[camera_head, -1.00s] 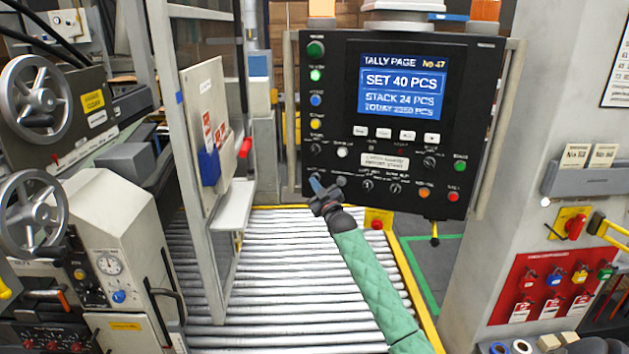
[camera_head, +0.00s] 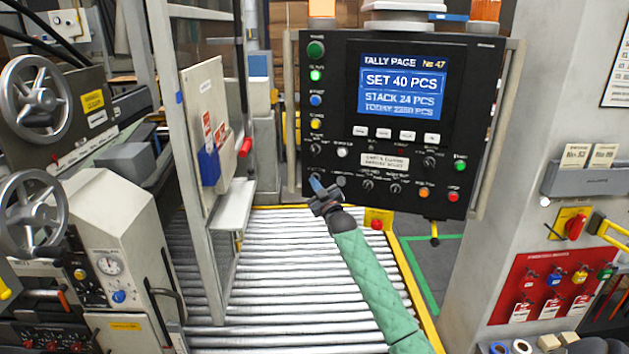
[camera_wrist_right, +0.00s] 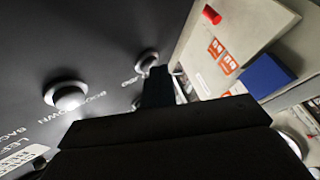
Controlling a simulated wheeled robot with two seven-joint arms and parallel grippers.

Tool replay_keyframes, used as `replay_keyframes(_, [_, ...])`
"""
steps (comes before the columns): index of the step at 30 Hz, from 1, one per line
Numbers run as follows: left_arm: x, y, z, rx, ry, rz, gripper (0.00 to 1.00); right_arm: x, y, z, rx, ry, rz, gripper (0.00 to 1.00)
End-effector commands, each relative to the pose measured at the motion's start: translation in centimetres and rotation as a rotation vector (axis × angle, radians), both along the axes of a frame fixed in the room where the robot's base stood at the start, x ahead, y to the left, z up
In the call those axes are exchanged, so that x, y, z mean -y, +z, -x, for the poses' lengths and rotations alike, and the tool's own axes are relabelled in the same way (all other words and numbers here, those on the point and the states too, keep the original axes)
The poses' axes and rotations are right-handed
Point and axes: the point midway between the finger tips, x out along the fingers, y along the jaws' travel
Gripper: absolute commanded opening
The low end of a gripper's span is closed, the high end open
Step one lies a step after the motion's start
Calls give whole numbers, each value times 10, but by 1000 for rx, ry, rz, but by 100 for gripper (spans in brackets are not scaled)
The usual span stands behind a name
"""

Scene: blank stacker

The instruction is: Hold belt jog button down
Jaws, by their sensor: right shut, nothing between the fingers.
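The black control panel (camera_head: 460,120) hangs in the middle of the head view, with a lit screen and several buttons. My right gripper (camera_head: 318,186) is shut and empty, its blue-tinted tip at the panel's lower left corner. In the right wrist view, the dark fingers (camera_wrist_right: 158,88) point toward the panel face, close to a round light-rimmed control (camera_wrist_right: 146,63). I cannot tell whether they touch it. A white button (camera_wrist_right: 68,98) shows to the left. The small labels are unclear, so I cannot tell which control is the belt jog button; the gripper may hide it. My left gripper is out of view.
A roller conveyor (camera_head: 270,280) with yellow edges runs below the panel. A grey metal frame (camera_head: 195,150) with a board stands to the left. A grey pillar (camera_head: 520,130) with a red lockout board (camera_head: 535,300) stands to the right.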

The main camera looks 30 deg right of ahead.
Motion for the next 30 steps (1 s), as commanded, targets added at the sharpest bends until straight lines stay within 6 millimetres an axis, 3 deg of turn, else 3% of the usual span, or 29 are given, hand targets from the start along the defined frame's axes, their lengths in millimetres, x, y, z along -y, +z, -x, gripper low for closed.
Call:
replay_keyframes(19, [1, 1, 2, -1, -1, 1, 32, 0, 0, 0, 0, 0, 0, 0])
replay_keyframes(30, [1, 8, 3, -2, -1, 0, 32, -12, 0, 9, 0, 0, 0, 0])
